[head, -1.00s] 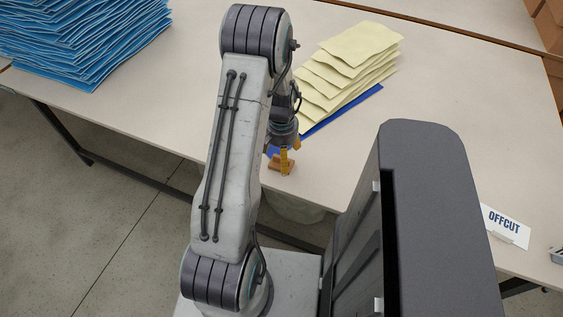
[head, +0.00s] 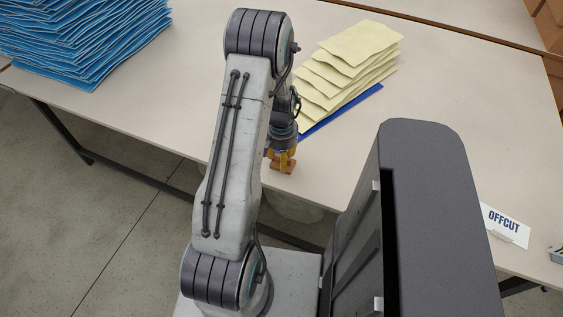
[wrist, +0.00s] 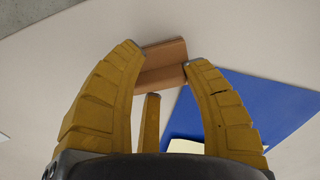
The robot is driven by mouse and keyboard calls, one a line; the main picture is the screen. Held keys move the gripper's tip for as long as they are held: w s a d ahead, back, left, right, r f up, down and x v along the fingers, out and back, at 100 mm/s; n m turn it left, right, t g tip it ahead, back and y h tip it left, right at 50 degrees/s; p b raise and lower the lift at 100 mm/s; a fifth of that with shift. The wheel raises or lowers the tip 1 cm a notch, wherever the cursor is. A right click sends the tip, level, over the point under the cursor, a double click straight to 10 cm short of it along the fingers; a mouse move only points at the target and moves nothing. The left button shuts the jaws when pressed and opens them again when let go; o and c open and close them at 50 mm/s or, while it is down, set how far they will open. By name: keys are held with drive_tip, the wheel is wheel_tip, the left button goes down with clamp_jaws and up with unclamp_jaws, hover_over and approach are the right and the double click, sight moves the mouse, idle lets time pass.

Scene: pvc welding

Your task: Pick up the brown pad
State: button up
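The brown pad (wrist: 163,62) is a small block on the table near its front edge. In the wrist view it lies between and just beyond the tips of my yellow-fingered gripper (wrist: 165,58). The fingers are spread, with one tip at each end of the pad; I cannot tell whether they touch it. In the head view the pad (head: 283,168) shows beneath my gripper (head: 283,158), partly covered by the fingers.
Behind the gripper, a stack of pale yellow sheets (head: 345,66) lies on a blue sheet (head: 345,110). A tall pile of blue sheets (head: 85,35) stands at the back left. An OFFCUT sign (head: 505,224) is at the right.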

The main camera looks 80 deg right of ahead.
clamp_jaws()
idle(0.3)
drive_tip(key=shift+r, duration=0.75)
wheel_tip(320, 180, up, 3)
drive_tip(key=shift+f, duration=0.15)
drive_tip(key=s+d+r, duration=0.3)
drive_tip(key=s+r, duration=0.3)
drive_tip(key=s, duration=0.5)
drive_tip(key=shift+s+r+b, duration=0.15)
drive_tip(key=shift+r+b, duration=0.25)
drive_tip(key=shift+b, duration=0.05)
drive_tip(key=c, duration=0.6)
unclamp_jaws()
clamp_jaws()
